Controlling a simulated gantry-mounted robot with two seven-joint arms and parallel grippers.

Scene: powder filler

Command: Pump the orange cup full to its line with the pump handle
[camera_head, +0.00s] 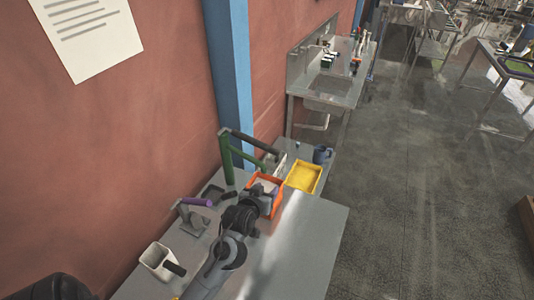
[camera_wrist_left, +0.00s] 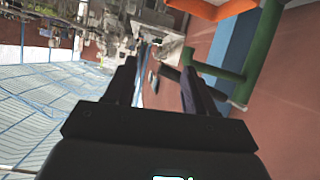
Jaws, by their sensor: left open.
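An orange open-topped container (camera_head: 279,179), the only orange thing I can make out as the cup, stands on the grey table. Its fill line cannot be made out. Its orange edge also shows at the top of the left wrist view (camera_wrist_left: 222,9). Behind it rises a green pump frame (camera_head: 226,160) with a dark bar as its handle (camera_head: 256,142). The green frame is at the upper right of the left wrist view (camera_wrist_left: 266,45). My left gripper (camera_head: 268,197) is at the container's near side, open, with nothing between its fingers (camera_wrist_left: 158,82). My arm partly hides the container. My right gripper is out of view.
The red wall (camera_head: 150,150) closes the back. The table's right part is bare.

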